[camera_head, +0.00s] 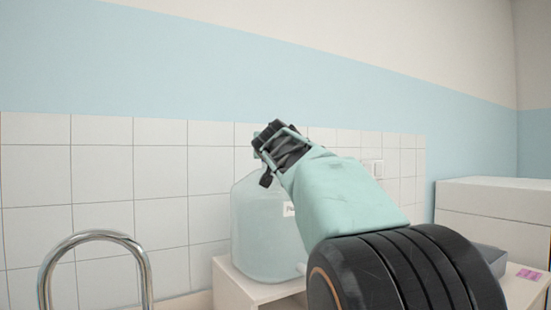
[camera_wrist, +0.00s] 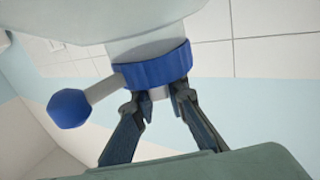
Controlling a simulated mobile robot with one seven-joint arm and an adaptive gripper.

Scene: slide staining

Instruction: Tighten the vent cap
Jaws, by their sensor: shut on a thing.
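A large translucent carboy (camera_head: 262,225) with a white label stands on a white stand, and its upper right is hidden by my arm. In the wrist view its pale neck and shoulder (camera_wrist: 125,22) fill the top, seen upside down. A blue vent cap (camera_wrist: 155,68) sits around the neck. A white stem with a blue knob (camera_wrist: 68,108) sticks out to the left beside it. My gripper (camera_wrist: 156,96) has its two dark fingers at the cap's end, on either side of its short white centre. In the head view my gripper (camera_head: 268,135) is above the carboy; the cap is hidden there.
The white stand (camera_head: 238,285) carries the carboy close to the tiled wall. A chrome curved tap (camera_head: 95,237) rises at the lower left. A large white box (camera_head: 495,205) and a grey item (camera_head: 488,258) are at the right.

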